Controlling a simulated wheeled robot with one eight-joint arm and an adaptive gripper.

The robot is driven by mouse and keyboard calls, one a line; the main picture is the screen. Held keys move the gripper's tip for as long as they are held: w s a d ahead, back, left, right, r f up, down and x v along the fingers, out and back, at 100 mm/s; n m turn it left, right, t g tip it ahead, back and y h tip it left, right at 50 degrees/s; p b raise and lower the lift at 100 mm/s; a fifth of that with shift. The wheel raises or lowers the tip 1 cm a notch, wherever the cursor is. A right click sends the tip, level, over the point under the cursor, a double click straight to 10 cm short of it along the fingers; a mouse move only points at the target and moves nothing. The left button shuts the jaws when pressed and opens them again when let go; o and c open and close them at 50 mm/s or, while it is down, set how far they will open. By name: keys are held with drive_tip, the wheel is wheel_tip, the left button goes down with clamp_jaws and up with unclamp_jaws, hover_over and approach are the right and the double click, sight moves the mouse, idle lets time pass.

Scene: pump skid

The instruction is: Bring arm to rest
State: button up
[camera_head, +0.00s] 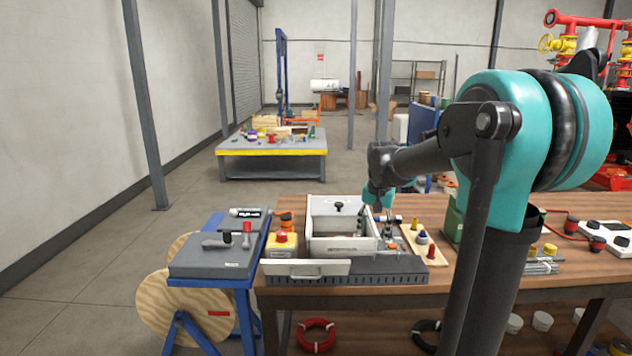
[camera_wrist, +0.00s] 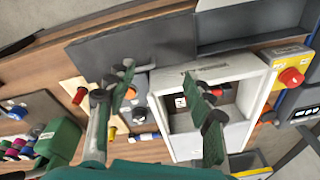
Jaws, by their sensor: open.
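My arm reaches from the right of the head view over the brown workbench (camera_head: 470,212). My gripper (camera_head: 376,222) points down beside the right part of a white open-topped box (camera_head: 325,245). In the wrist view my gripper (camera_wrist: 160,95) has its two dark green fingers wide apart, with nothing between them. One finger overlaps the white box (camera_wrist: 178,130) in that view. I cannot tell the height of the fingertips above the box and bench. My arm hides part of the bench.
A yellow box with a red button (camera_head: 283,243) stands left of the white box. A wooden block with coloured pegs (camera_head: 413,240) lies to its right, a green container (camera_head: 452,220) beyond. A blue-framed stand (camera_head: 210,262) adjoins the bench.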

drive_tip(key=s+d+f+n+t, duration=0.1)
drive_tip(key=s+f+n, duration=0.1)
drive_tip(key=s+f, duration=0.6)
drive_tip(key=s+f+n+t, duration=0.1)
drive_tip(key=s+f+n, duration=0.2)
drive_tip(key=s+f, duration=0.5)
drive_tip(key=s, duration=0.8)
drive_tip(key=shift+s+d, duration=0.15)
drive_tip(key=shift+d, duration=0.2)
